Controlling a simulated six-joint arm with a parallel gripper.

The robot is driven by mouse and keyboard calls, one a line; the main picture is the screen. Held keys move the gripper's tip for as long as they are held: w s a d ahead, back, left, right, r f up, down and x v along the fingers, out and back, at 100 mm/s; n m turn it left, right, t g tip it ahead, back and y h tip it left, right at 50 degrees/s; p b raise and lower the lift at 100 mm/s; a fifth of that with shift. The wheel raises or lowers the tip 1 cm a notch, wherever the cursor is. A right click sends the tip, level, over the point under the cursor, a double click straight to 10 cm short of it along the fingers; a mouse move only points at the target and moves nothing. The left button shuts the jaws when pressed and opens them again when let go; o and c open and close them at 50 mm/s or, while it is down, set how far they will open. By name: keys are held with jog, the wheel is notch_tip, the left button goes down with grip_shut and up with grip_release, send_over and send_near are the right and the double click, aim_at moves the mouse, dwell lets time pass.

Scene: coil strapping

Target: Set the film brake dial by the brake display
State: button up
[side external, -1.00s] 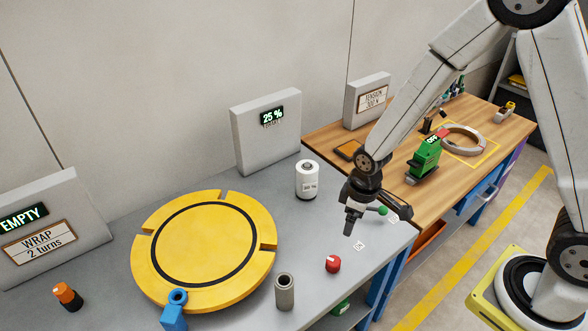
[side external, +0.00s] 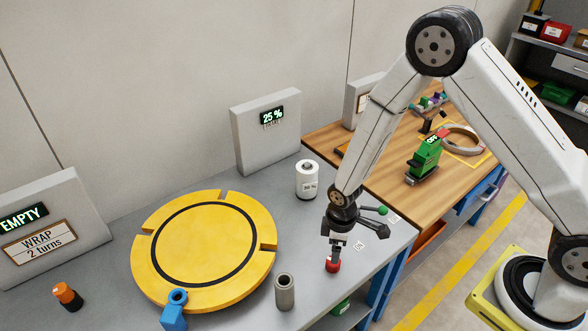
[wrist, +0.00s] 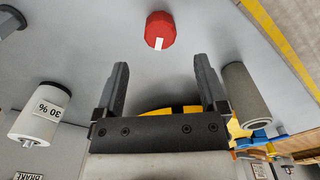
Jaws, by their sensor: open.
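The red film brake dial (side external: 333,266) sits near the front right of the grey table. In the wrist view the dial (wrist: 160,24) shows a white mark on its lower side, pointing toward my gripper. My gripper (side external: 336,254) is just over the dial in the side view. In the wrist view my gripper (wrist: 161,68) is open and empty, with the dial beyond the fingertips and roughly centred between them. The brake display (side external: 273,115) reads 25 % on a grey panel. The white film roll (side external: 307,182) carries a label that reads 30 % in the wrist view.
A yellow turntable (side external: 205,207) fills the table's middle. A grey tube (side external: 285,292) stands left of the dial. A blue part (side external: 174,312) and an orange-black piece (side external: 68,297) are at the front left.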

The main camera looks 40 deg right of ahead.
jog(key=shift+f, duration=3.6)
grip_shut()
